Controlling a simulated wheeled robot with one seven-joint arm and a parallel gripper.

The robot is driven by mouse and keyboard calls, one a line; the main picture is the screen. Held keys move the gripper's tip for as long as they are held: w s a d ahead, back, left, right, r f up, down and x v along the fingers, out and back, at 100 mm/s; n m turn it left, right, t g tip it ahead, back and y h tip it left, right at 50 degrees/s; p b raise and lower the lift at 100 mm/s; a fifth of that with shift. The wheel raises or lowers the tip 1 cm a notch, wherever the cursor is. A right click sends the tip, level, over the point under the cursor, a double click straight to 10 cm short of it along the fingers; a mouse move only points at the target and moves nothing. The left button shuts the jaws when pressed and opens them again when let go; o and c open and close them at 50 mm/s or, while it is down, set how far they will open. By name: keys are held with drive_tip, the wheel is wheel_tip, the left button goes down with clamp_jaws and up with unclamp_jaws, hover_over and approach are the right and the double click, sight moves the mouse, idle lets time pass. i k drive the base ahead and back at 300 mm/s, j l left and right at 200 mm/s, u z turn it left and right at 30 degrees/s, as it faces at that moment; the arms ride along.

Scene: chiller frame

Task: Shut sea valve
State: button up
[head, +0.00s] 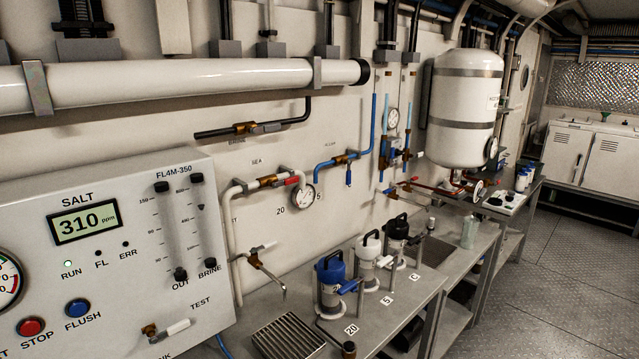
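The sea valve (268,181) is a brass body on a white pipe on the wall, left of centre, under the small label SEA (256,161). Its red lever (291,181) points right and lies roughly along the pipe. A round gauge (304,197) sits just below and right of the lever and is close to it. My gripper is not in view.
A blue-handled valve (347,158) is to the right. The SALT panel (110,240) juts out at left. Below is a metal bench (400,298) with blue, white and black-topped filter housings. A white tank (465,108) hangs further right. Floor (560,280) is clear at right.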

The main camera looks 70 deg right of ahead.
sight(293, 180)
drive_tip(key=z, duration=2.2)
